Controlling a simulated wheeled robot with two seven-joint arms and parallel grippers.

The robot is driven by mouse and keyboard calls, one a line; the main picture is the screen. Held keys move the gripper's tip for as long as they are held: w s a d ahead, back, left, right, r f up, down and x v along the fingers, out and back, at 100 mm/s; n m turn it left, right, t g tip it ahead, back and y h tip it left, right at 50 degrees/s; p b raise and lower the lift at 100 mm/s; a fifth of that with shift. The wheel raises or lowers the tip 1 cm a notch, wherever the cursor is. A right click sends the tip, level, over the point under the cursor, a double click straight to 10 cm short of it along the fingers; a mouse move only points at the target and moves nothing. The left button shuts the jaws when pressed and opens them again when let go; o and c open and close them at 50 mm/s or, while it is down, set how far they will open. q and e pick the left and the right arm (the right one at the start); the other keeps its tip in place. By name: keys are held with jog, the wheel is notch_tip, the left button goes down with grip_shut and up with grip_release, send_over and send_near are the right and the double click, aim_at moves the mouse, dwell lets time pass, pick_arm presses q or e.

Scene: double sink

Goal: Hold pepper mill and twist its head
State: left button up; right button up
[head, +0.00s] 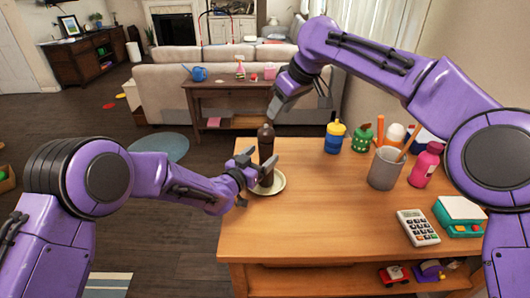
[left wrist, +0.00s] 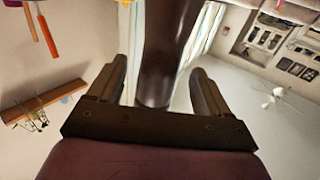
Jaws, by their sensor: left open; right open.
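The dark brown pepper mill (head: 266,142) stands upright on a pale plate (head: 275,187) near the left edge of the wooden table. My left gripper (head: 262,168) is open at the mill's lower body, with a finger on either side. In the left wrist view the mill (left wrist: 158,55) shows between the two open fingers of my left gripper (left wrist: 163,85). My right gripper (head: 272,108) is above, close to the mill's head, pointing down. It is open, and its fingers partly overlap each other in this view. Whether either gripper touches the mill cannot be told.
On the table (head: 320,225) stand a grey pencil cup (head: 384,168), a pink bottle (head: 426,165), a blue-and-yellow cup (head: 335,137), a green jar (head: 362,138) and a calculator (head: 418,227). The table's middle and front are clear. A brown console (head: 225,100) stands behind.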

pick_arm(q)
jog(key=x, duration=0.4)
jog(key=shift+w+d+f, duration=0.1)
jog(key=shift+w+d, duration=0.05)
jog(key=shift+d, duration=0.1)
jog(key=shift+w, duration=0.2)
jog(key=c, duration=1.1)
